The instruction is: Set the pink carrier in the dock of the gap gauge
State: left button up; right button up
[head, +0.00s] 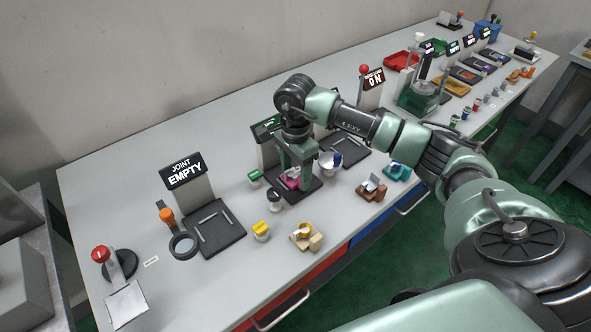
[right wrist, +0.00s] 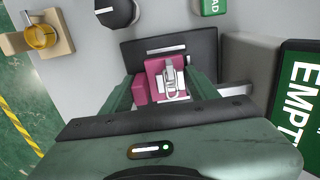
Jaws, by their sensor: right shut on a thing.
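The pink carrier (head: 289,181) is between the fingers of my right gripper (head: 295,170), which points down over a dark dock (head: 307,190) behind the middle front of the table. In the right wrist view the pink carrier (right wrist: 153,72) shows a metal clip-like part on a pale patch, with the green fingers of my right gripper (right wrist: 162,90) on both sides. The dark dock (right wrist: 190,44) lies under and beyond it. I cannot tell whether the carrier touches the dock. The sign beside it (right wrist: 299,100) reads "EMPT", its end cut off. My left gripper is not in view.
A black knob (head: 276,197) and a green button (head: 254,177) stand beside the dock. A "JOINT EMPTY" station (head: 215,232) is at left. A yellow-topped part (head: 261,229) and a tan fixture (head: 304,237) are in front. Other stations stand to the right.

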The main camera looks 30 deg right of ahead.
aim_at(295, 176)
jog(key=shift+f, duration=0.15)
jog(key=o, duration=1.5)
jog(key=shift+r, duration=0.35)
notch_tip(295, 176, up, 12)
jog(key=b, duration=0.3)
jog(key=shift+f, duration=0.1)
